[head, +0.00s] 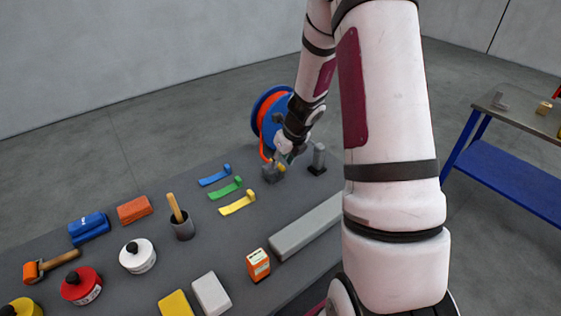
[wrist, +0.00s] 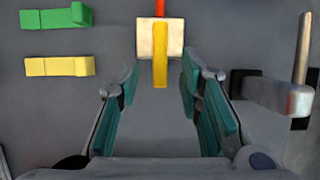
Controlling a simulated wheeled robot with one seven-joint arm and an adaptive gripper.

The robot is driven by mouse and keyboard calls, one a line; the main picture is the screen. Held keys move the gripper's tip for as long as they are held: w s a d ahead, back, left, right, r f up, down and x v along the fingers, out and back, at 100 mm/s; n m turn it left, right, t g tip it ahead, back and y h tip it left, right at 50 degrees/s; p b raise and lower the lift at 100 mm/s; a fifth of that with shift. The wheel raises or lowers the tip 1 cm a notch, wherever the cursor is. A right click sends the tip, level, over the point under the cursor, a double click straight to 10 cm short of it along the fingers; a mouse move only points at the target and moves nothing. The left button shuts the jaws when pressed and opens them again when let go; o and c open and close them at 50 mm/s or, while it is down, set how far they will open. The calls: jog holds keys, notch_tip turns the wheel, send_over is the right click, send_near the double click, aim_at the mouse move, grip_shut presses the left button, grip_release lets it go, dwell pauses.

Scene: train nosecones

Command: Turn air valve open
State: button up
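The air valve shows in the wrist view as a pale block (wrist: 146,38) with a narrow yellow handle (wrist: 160,62) across its middle. A red-orange hose (wrist: 160,7) meets the block's top edge, and the handle lies in line with it, pointing down the picture. My gripper (wrist: 160,78) is open and empty, its teal-padded fingers apart on either side below the block. The handle's lower end sits between the fingertips, touching neither in this view. In the head view, my gripper (head: 284,156) is just above the valve (head: 271,174) and partly covers it.
A blue hose reel (head: 262,112) with orange hose stands behind my gripper. A grey post fitting (head: 318,158) is close on the right. Blue, green and yellow (head: 238,203) pieces lie left on the dark table. A long grey bar (head: 305,228) lies in front.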

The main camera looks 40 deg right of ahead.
jog(key=shift+x, duration=0.75)
jog(key=shift+c, duration=0.3)
grip_shut()
